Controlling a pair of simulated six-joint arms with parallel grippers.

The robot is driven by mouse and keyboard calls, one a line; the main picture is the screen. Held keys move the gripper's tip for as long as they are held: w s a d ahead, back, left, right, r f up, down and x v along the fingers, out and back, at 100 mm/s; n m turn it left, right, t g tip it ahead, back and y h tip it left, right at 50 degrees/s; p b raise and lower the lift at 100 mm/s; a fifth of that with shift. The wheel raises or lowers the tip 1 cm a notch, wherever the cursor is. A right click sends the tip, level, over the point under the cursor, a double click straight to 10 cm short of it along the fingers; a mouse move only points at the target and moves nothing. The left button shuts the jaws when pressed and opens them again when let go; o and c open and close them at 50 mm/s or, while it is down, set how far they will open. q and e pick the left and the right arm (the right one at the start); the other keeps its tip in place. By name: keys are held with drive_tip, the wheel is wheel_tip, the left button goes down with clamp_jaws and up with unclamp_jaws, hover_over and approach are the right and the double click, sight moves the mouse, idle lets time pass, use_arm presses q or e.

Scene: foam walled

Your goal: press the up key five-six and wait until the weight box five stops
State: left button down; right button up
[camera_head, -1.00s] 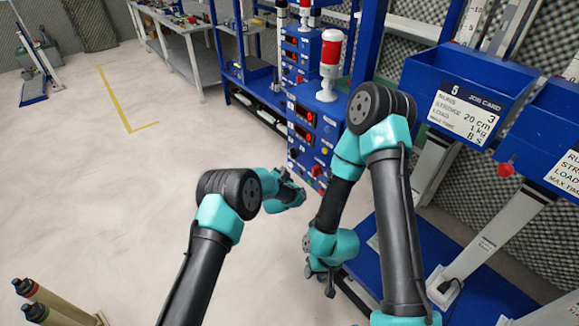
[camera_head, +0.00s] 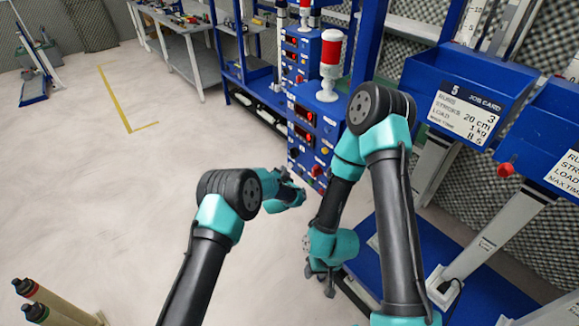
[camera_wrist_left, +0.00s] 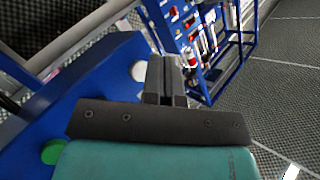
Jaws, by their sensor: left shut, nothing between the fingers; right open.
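A blue control column (camera_head: 300,150) with dark displays and coloured keys stands in the middle of the head view; its key labels are too small to read. My left gripper (camera_head: 301,194) is at the column's lower front, its fingertips hard to make out there. In the left wrist view my left gripper (camera_wrist_left: 166,75) is shut and empty, its tips beside a white round key (camera_wrist_left: 138,71) on a blue panel (camera_wrist_left: 95,90). Contact cannot be told. A blue box (camera_head: 455,75) with a job card marked 5 (camera_head: 465,112) is at the right. My right gripper (camera_head: 328,286) is open, low down.
A red-and-white lamp (camera_head: 331,54) stands on the column. A second blue box (camera_head: 560,120) is beside box five, with a red knob (camera_head: 506,170) below. A blue base plate (camera_head: 440,255) lies under the posts. A green key (camera_wrist_left: 53,151) shows on the panel.

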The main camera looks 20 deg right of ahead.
use_arm(q)
drive_tip(key=shift+d, duration=0.1)
drive_tip(key=shift+w+d, duration=0.15)
drive_tip(key=shift+d, duration=0.15)
